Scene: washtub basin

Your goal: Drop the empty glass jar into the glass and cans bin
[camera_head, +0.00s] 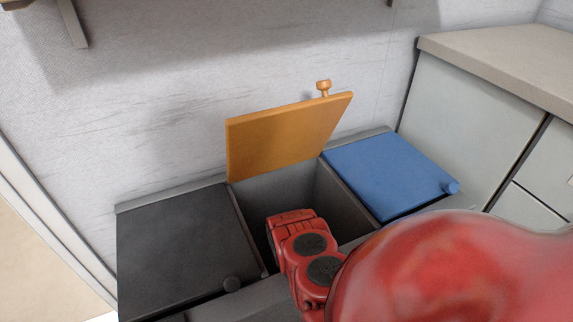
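A grey bin unit has three compartments, and the middle bin (285,190) is open with its orange lid (285,135) standing up against the wall. I see no label that marks it for glass and cans. My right arm comes in from the lower right, and its red wrist reaches over the middle bin. My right gripper (290,215) points down at the opening, with its fingertips hidden behind the wrist or inside the bin. The glass jar is not visible; whether it is in the gripper or the bin cannot be told. My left gripper is out of view.
A black lid (180,250) is shut on the left compartment, and a blue lid (390,175) is shut on the right one. A grey cabinet with a beige countertop (510,60) stands at the right. A wall shelf hangs above.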

